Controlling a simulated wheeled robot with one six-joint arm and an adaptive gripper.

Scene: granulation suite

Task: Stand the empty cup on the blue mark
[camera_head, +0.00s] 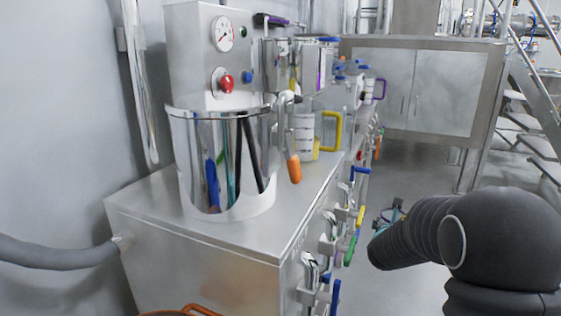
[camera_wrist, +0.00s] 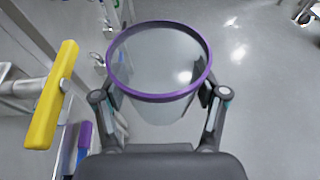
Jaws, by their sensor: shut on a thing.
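In the wrist view my gripper (camera_wrist: 158,98) is shut on a clear cup (camera_wrist: 160,65) with a purple rim. One finger is on each side of it, just under the rim. I look down into the cup's open mouth; it looks empty and the grey floor shows through it. In the head view my dark arm reaches in from the right, and the cup cannot be made out there. I cannot make out a blue mark in either view.
A steel machine with a cylindrical vessel (camera_head: 222,165) stands at the left in the head view. Coloured handles line its side; a yellow handle (camera_wrist: 52,95) is close left of the cup in the wrist view. A steel cabinet (camera_head: 420,90) stands behind. Open floor lies right of the cup.

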